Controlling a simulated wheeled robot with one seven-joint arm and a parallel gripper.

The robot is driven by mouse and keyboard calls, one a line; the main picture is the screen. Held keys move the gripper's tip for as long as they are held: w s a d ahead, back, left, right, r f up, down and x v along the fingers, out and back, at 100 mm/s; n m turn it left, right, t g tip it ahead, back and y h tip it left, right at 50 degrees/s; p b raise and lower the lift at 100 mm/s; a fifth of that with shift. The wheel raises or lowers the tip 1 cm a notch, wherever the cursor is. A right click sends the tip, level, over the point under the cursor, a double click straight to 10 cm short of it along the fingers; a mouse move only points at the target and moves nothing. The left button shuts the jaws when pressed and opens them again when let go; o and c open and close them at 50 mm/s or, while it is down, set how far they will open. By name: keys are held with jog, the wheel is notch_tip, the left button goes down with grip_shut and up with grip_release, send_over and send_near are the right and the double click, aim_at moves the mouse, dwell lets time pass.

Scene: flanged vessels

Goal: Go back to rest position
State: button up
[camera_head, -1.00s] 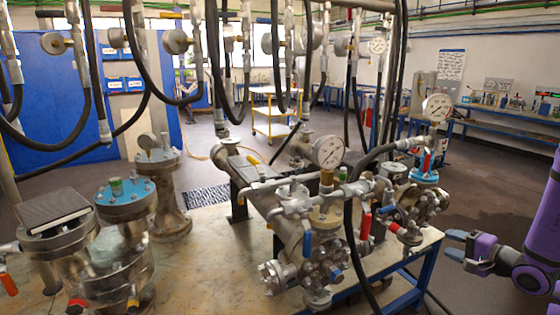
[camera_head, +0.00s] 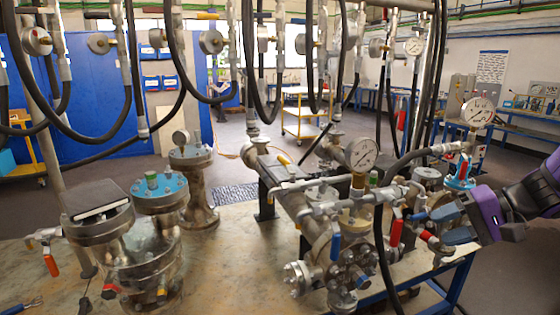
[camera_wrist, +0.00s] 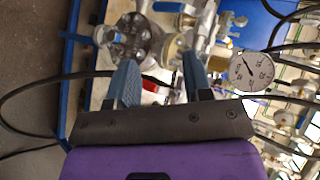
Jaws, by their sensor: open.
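My gripper (camera_head: 447,224) is at the right in the head view, beside the right end of the valve and gauge assembly (camera_head: 362,246). Its two blue-grey fingers are apart with nothing held between them. In the wrist view, the open fingers (camera_wrist: 160,84) point toward metal fittings, a flanged body (camera_wrist: 126,38) and a white dial gauge (camera_wrist: 251,70). In the head view, the fingers overlap the fittings below the blue flange (camera_head: 459,184). I cannot tell whether they touch anything.
Flanged vessels (camera_head: 127,240) stand on the left of the worktable (camera_head: 230,270). Black hoses (camera_head: 133,75) hang across the top. A yellow trolley (camera_head: 305,113) stands behind. A black cable (camera_wrist: 45,85) crosses the wrist view. Open floor (camera_head: 520,230) lies at the right.

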jog(key=s+a+r+n+h, duration=0.1)
jog(key=s+r+n+h, duration=0.1)
jog(key=s+r+h, duration=0.3)
jog(key=s+a+r+n+t+h, duration=0.1)
jog(key=s+r+h, duration=0.4)
jog(key=s, duration=0.5)
jog(key=shift+s+a+r+n, duration=0.4)
jog(key=shift+a+r+n, duration=0.15)
jog(key=shift+a+n, duration=0.25)
